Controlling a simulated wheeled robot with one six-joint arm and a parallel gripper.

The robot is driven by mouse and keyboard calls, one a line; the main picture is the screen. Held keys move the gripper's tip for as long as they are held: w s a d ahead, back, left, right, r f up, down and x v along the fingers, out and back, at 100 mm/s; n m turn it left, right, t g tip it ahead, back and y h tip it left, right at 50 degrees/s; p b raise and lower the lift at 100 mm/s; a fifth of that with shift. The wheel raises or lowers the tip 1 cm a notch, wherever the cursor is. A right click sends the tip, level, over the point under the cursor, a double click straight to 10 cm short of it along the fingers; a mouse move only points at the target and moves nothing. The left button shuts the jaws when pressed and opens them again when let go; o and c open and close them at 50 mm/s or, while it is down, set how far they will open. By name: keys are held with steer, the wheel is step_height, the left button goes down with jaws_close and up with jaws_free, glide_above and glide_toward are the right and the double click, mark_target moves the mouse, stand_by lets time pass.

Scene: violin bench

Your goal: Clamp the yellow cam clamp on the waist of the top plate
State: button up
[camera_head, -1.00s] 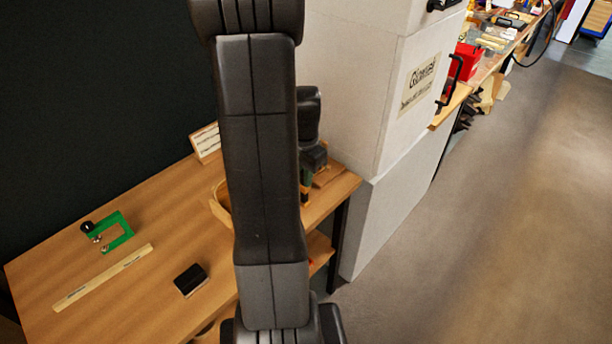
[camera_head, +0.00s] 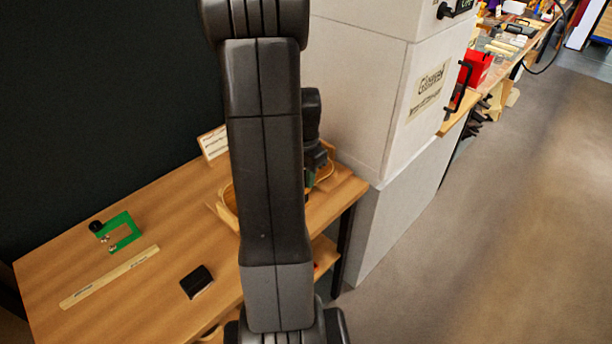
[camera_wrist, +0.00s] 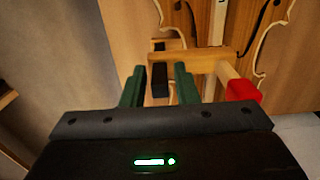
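My gripper (camera_wrist: 160,80) shows in the wrist view with two green fingers a small gap apart. A dark block (camera_wrist: 160,83) shows between them; I cannot tell whether the fingers touch it. Just past the fingertips is a yellowish wooden bar (camera_wrist: 200,60) with a red block (camera_wrist: 243,90) at its right; it looks like the cam clamp. Behind it is a wooden plate (camera_wrist: 190,20) with pale curved edges. In the head view my arm hides most of the gripper. A curved wooden piece (camera_head: 326,172), perhaps the plate, shows beside it.
A small sign (camera_head: 213,143) stands at the back. A tall pale cabinet (camera_head: 360,90) stands right of the bench.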

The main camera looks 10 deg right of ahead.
steer(key=shift+o, duration=0.9)
step_height(320, 180, up, 14)
steer(key=shift+f, duration=0.15)
